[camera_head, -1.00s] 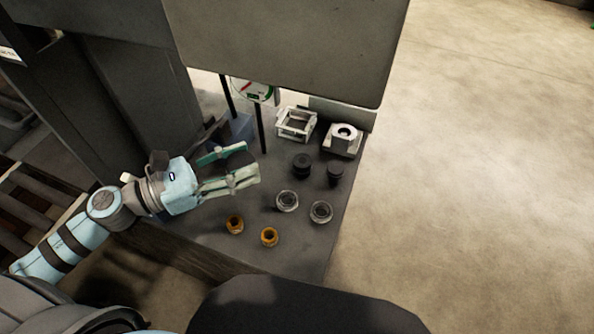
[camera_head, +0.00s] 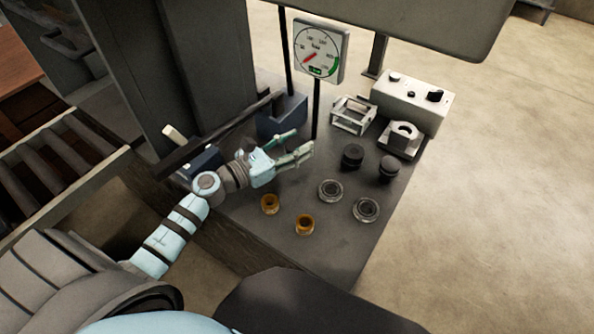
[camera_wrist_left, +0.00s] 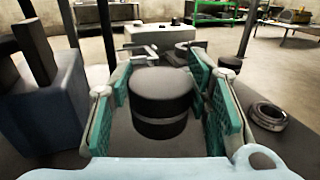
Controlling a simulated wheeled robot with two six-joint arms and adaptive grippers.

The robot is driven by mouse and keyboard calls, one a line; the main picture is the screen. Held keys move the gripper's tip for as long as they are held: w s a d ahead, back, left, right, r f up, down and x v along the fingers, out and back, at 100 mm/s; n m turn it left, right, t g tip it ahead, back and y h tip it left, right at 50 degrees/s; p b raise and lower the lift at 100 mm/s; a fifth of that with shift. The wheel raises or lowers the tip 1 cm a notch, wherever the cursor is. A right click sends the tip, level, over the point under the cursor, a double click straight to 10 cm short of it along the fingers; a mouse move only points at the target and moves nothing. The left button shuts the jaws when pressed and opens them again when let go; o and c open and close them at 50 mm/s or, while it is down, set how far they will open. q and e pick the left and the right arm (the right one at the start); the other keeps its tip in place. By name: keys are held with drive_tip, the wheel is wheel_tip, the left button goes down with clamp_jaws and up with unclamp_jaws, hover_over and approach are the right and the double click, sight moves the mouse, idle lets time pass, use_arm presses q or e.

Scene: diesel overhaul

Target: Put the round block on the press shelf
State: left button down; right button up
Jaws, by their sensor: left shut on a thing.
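The round block (camera_wrist_left: 160,100) is a black cylinder with a grey band, upright between the two fingers of my left gripper in the left wrist view. My left gripper (camera_wrist_left: 163,108) is shut on it. In the head view the left gripper (camera_head: 297,147) is low over the grey bench, beside the gauge post; the block is hard to make out there, dark against dark. Which surface is the press shelf I cannot tell for sure. My right gripper is not in view.
A blue-grey block (camera_head: 281,118) stands behind the gripper, close on the left in the wrist view (camera_wrist_left: 45,105). The dial gauge (camera_head: 318,50) rises on its post.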

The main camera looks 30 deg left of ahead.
use_arm(q)
wheel_tip(320, 180, down, 6)
drive_tip(key=shift+r+b, duration=0.25)
drive_tip(key=shift+b, duration=0.95)
drive_tip(key=shift+f+b, duration=0.3)
drive_tip(key=shift+b, duration=0.05)
drive_tip(key=shift+s+f+b, duration=0.1)
drive_tip(key=shift+f+b, duration=0.15)
drive_tip(key=shift+b, duration=0.05)
